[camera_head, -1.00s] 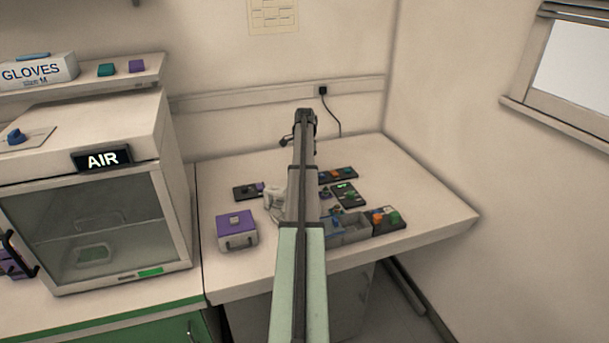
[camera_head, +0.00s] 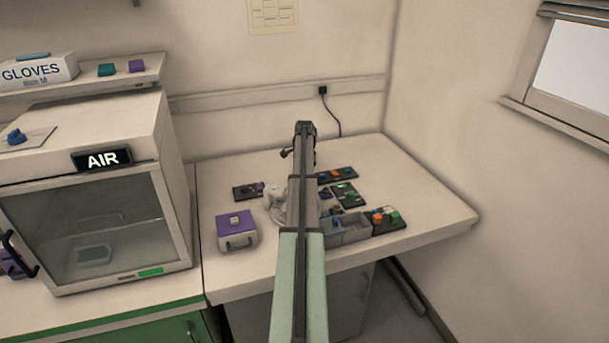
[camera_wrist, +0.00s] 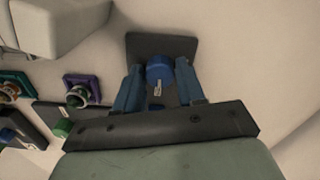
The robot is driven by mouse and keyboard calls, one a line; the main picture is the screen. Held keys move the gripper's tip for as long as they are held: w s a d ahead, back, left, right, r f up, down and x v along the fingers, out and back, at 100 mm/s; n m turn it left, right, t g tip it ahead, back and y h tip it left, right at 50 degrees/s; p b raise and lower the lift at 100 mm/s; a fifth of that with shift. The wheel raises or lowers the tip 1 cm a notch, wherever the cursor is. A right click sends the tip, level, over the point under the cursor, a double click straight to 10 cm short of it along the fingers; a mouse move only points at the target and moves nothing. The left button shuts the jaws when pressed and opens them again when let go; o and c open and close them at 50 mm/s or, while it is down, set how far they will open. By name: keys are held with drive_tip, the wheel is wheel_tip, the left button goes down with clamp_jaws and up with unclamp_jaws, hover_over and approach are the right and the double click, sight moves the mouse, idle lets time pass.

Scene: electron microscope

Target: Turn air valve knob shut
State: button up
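In the wrist view a blue round knob (camera_wrist: 160,72) with a pale mark sits on a dark plate (camera_wrist: 160,44). My gripper (camera_wrist: 161,68) points at it with its fingers apart, one on each side of the knob. The left finger looks slightly clear of it; whether the right one touches, I cannot tell. In the head view my arm hides the gripper and this knob. I cannot tell from labels which knob is the air valve.
A purple-topped box (camera_head: 236,229), a grey tray (camera_head: 352,234) and several small dark panels with coloured knobs stand on the bench (camera_head: 430,205). In the wrist view a purple-framed fitting (camera_wrist: 81,91) and a green knob (camera_wrist: 63,128) lie left of the gripper. The bench's right end is clear.

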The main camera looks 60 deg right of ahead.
drive_tip(key=c, duration=0.6)
drive_tip(key=shift+c, duration=0.2)
drive_tip(key=n, duration=0.4)
drive_tip(key=shift+n, duration=0.4)
drive_tip(key=n, duration=0.4)
drive_tip(key=shift+n, duration=0.3)
drive_tip(key=n, duration=0.4)
drive_tip(key=shift+n, duration=2.1)
